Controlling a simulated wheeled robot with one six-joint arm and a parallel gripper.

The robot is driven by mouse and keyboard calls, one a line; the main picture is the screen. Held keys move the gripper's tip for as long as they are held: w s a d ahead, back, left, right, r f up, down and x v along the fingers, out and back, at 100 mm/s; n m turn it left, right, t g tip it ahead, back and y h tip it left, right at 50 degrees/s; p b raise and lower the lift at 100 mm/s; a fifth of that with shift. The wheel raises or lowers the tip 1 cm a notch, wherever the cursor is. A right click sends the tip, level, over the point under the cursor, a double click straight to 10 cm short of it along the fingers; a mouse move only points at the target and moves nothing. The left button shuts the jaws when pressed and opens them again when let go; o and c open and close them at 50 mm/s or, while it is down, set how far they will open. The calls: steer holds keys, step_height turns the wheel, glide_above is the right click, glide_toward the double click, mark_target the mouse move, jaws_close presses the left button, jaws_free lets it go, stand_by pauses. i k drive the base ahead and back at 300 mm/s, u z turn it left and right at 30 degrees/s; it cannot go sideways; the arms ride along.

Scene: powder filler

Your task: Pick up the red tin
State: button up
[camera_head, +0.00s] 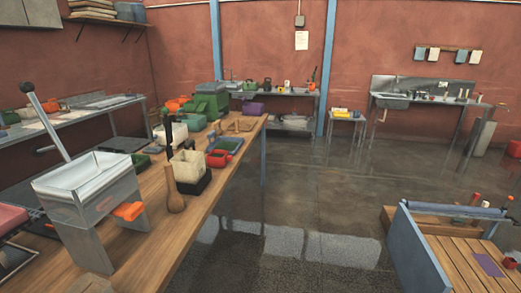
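Several small red things are in view, and at this size I cannot tell for sure which is the red tin. A small dark red container (510,263) sits on the wooden slatted top (465,270) at the lower right. My gripper is not in view.
A metal hopper with a lever (85,180) stands on the table's near left, by a wooden pestle-like piece (174,190) and a pale block (188,165). A blue panel (415,250) edges the slatted top. The wet floor (320,205) between is open.

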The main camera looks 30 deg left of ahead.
mark_target(217, 158)
steer(key=u, duration=0.15)
steer(key=i, duration=2.1)
steer(key=u, duration=1.1)
steer(key=i, duration=1)
steer(key=u, duration=1.7)
steer(key=i, duration=0.65)
steer(key=u, duration=0.45)
